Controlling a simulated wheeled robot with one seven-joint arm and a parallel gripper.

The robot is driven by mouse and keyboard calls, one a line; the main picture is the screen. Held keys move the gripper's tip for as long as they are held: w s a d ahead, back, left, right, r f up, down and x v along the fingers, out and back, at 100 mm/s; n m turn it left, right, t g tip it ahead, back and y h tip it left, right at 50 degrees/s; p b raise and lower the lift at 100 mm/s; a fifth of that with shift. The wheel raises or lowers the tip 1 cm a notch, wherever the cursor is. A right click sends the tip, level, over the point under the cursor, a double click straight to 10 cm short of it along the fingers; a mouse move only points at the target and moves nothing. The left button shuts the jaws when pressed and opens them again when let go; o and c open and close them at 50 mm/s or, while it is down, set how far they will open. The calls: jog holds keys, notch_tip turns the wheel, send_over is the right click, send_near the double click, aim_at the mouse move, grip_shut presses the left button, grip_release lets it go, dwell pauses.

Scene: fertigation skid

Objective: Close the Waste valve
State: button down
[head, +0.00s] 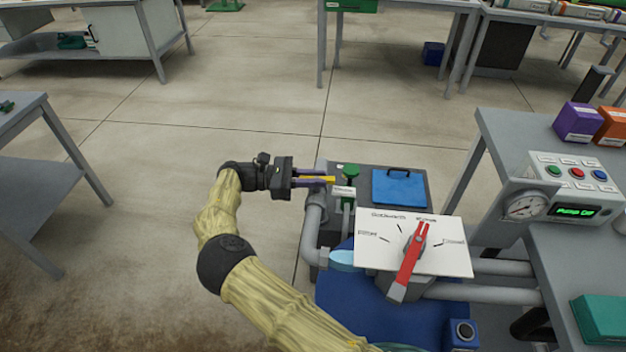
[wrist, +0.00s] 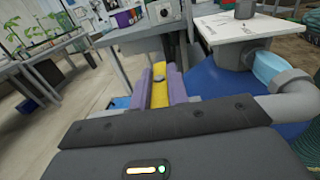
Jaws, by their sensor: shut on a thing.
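A yellow lever (head: 326,179) sticks out to the left at the near-left side of the skid, roughly level. My gripper (head: 312,182) comes from the left and its two purple fingers are shut on this lever. In the wrist view the yellow lever (wrist: 159,92) lies between the fingers, with a grey round bolt on it. A small white label (head: 344,192) stands beside the lever, too small to read, so I cannot confirm from it that this is the Waste valve. The valve body under the lever is mostly hidden.
A green knob (head: 349,171) stands just behind the lever. A white dial plate (head: 375,255) with a red handle (head: 410,262) is close on the right. A grey pipe (head: 311,228) bends below my gripper. A gauge (head: 524,207) is farther right. The floor at left is clear.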

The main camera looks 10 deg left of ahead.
jog(key=shift+d+f+m+g, duration=0.1)
jog(key=shift+f+m+g, duration=0.1)
jog(key=shift+m+g, duration=0.55)
jog(key=shift+g+b, duration=0.3)
jog(key=shift+g, duration=0.15)
jog(key=c, duration=1.4)
grip_release()
jog(key=shift+o, duration=0.2)
jog(key=shift+r, duration=0.1)
notch_tip(320, 180, up, 10)
jog(key=shift+f+p, duration=0.1)
jog(key=shift+p, duration=0.7)
